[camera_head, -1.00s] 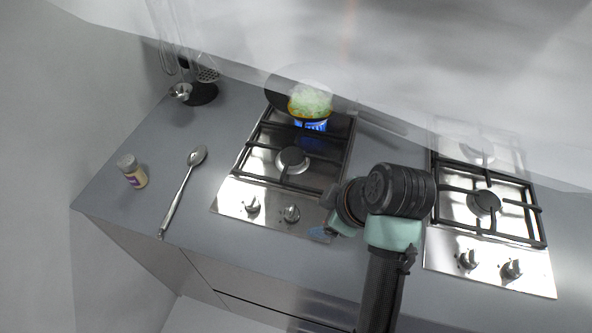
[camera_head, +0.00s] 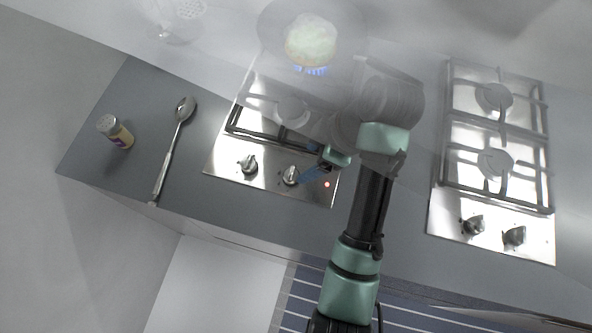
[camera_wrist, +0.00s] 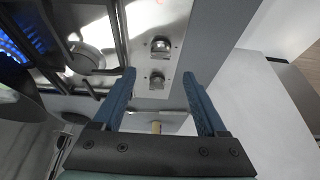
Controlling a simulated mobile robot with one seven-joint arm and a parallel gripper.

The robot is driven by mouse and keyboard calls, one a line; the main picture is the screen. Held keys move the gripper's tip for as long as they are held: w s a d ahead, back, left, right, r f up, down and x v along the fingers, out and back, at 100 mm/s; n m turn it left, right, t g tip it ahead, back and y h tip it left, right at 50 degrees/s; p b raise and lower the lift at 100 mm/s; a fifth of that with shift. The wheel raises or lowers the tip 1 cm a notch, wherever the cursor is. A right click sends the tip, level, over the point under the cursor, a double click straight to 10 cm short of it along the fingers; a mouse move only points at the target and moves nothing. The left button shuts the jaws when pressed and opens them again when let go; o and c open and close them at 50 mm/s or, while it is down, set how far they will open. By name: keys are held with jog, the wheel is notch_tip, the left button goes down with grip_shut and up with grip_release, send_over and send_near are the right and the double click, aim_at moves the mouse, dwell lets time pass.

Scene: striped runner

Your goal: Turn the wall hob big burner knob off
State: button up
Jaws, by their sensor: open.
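The left hob (camera_head: 265,181) is a steel plate with black grates and two knobs on its front strip: a left knob (camera_head: 249,164) and a right knob (camera_head: 290,175). Blue flame (camera_head: 310,71) burns under a pan (camera_head: 268,32) on its back burner. My gripper (camera_head: 308,176) is open, just right of the right knob; its blue fingers are partly hidden by my wrist. In the wrist view, the fingers (camera_wrist: 159,74) stand apart and empty. One knob (camera_wrist: 156,80) appears between the tips and another (camera_wrist: 160,45) beyond them; contact cannot be told.
A second hob (camera_head: 492,235) with two knobs is at the right. A spoon (camera_head: 168,160) and a spice jar (camera_head: 116,132) lie left of the left hob. A see-through hood hazes the upper part. A striped runner (camera_head: 420,312) is on the floor.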

aim_at(293, 173)
jog(key=b+x, duration=0.4)
jog(key=x, duration=0.1)
jog(key=shift+f, duration=0.2)
jog(key=shift+p+x, duration=0.35)
jog(key=shift+x, duration=0.75)
jog(key=shift+a, duration=0.1)
